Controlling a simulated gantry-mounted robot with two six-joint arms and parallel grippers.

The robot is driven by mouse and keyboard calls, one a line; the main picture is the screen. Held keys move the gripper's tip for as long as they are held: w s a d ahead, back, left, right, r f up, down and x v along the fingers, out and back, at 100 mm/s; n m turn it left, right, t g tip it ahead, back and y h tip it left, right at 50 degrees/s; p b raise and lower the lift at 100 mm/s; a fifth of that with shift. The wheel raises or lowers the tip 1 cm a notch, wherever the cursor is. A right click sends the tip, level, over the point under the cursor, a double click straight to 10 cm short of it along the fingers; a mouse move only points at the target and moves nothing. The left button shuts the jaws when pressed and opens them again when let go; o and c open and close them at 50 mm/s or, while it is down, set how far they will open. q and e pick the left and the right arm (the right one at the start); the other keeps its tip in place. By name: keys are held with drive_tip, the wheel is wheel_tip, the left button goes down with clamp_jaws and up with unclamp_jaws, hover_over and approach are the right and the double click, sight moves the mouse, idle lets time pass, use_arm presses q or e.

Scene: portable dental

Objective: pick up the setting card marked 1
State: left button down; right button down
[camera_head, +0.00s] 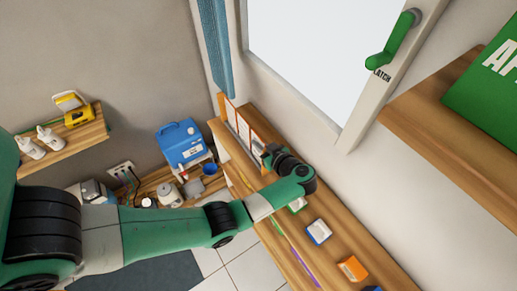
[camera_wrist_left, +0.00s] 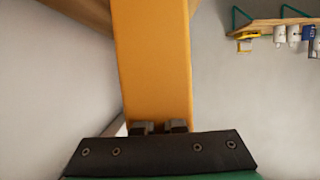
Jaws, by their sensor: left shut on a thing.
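My left arm reaches across the head view to the shelf under the window. My left gripper (camera_head: 268,151) is beside a row of upright white cards with orange-red edges (camera_head: 243,128). In the left wrist view its fingers (camera_wrist_left: 158,127) are shut on a flat orange-yellow card (camera_wrist_left: 153,62), which extends upward from the fingertips. No number is readable on the card's visible face, so I cannot tell whether it is marked 1. The gripper partly hides the near end of the row. My right gripper is not in view.
The wooden shelf (camera_head: 335,265) carries a white-and-blue box (camera_head: 318,232) and an orange box (camera_head: 352,268). A blue container (camera_head: 181,143) stands left of the cards. The window frame (camera_head: 345,135) rises behind; a green box (camera_head: 485,90) sits on the upper right shelf.

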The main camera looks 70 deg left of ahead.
use_arm(q)
drive_tip(key=s+d+r+p, duration=0.7)
drive_tip(key=d+r+p, duration=0.5)
drive_tip(key=p, duration=0.5)
drive_tip(key=shift+r+p, duration=0.35)
drive_tip(key=shift+r, duration=0.15)
